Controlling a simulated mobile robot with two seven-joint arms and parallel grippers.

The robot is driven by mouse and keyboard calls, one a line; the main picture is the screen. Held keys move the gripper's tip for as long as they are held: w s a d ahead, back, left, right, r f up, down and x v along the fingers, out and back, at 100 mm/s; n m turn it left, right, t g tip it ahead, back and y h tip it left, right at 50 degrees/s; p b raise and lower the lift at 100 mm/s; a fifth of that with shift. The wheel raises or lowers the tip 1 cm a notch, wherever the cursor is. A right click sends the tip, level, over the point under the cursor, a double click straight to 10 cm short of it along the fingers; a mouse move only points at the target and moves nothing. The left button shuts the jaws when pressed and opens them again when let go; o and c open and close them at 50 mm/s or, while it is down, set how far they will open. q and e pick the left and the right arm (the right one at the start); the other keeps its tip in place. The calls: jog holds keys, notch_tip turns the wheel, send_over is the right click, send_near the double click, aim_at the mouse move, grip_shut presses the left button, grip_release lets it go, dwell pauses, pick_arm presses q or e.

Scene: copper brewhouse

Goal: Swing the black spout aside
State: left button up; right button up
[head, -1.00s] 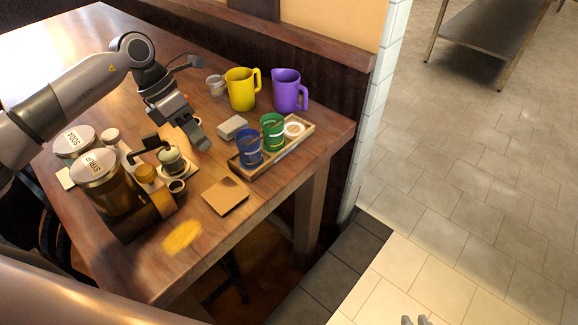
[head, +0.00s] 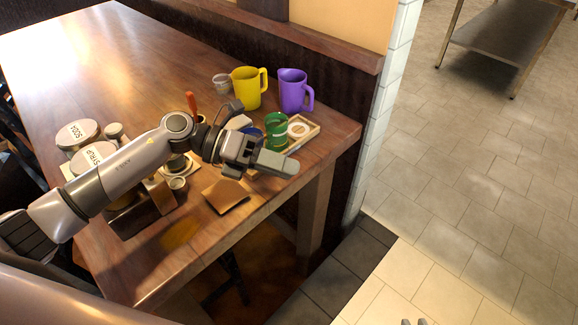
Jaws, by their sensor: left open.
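The black spout is hidden in the head view behind my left arm, which crosses over the dispenser with the SYRUP (head: 97,155) and SODA (head: 78,134) lids. My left gripper (head: 281,163) is open and empty. It points right, in front of the green cup (head: 277,132), and seems to be above the table's right part. Two small grey tips at the bottom edge look like my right gripper (head: 414,322); the rest of it is out of frame.
A wooden tray (head: 308,136) holds the green cup and a partly hidden blue cup (head: 254,132). Behind stand a yellow pitcher (head: 246,90), a purple pitcher (head: 292,91) and a small grey cup (head: 222,83). A brown square (head: 226,196) lies near the front edge. The table's far left is clear.

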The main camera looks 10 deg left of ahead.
pick_arm(q)
jog(key=shift+s+d+r+n+t+h, duration=0.2)
jog(key=shift+d+n+t+h, duration=0.1)
jog(key=shift+d+n+h, duration=0.15)
jog(key=shift+s+d+r+n+t+h, duration=0.1)
jog(key=shift+d+r+n+t+h, duration=0.1)
jog(key=shift+d+n+t+h, duration=0.2)
